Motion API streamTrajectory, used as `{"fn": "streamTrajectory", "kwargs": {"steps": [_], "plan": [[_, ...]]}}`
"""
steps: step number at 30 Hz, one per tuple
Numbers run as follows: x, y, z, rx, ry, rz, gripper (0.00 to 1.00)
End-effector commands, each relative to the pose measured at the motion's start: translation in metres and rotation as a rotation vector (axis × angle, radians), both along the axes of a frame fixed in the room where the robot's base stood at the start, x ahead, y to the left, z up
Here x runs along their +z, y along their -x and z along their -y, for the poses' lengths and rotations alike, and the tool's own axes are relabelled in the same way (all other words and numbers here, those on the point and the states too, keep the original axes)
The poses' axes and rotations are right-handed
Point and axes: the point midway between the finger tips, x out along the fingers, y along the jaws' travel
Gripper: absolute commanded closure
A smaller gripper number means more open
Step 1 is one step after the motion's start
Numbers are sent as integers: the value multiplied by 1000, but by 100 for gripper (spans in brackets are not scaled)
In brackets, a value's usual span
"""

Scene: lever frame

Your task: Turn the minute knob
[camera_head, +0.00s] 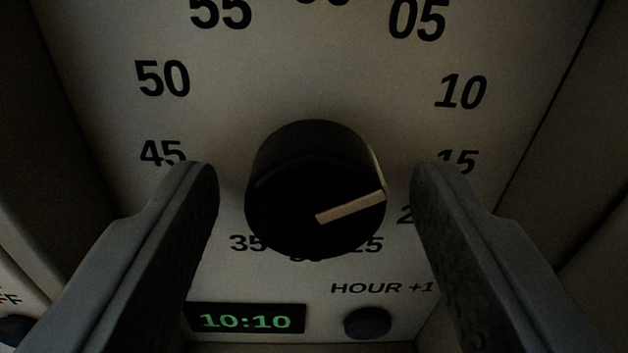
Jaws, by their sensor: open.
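The minute knob (300,195) is a black round knob in the middle of the view, on a pale dial panel (310,90) with printed minute numbers around it. Its light pointer line (350,207) points right and slightly up, toward the area near the 15. My gripper (315,178) is open, with one dark finger on each side of the knob. A gap shows between each finger and the knob, so neither finger appears to touch it. The fingers partly cover the numbers at the lower left and lower right.
A small display (247,319) below the knob reads 10:10 in green. A dark round button (368,323) sits to its right under the label HOUR +1. Part of another dark button (14,330) shows at the lower left edge. Raised panel edges flank the dial.

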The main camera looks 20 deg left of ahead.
Motion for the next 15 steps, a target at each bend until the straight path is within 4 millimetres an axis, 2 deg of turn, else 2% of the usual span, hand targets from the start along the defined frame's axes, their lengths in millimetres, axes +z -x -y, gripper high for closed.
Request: {"fn": "streamTrajectory", "kwargs": {"steps": [6,12,13,15], "plan": [[0,0,0,0,0,0,46],[0,0,0,0,0,0,85],[0,0,0,0,0,0,89],[0,0,0,0,-1,0,89]]}}
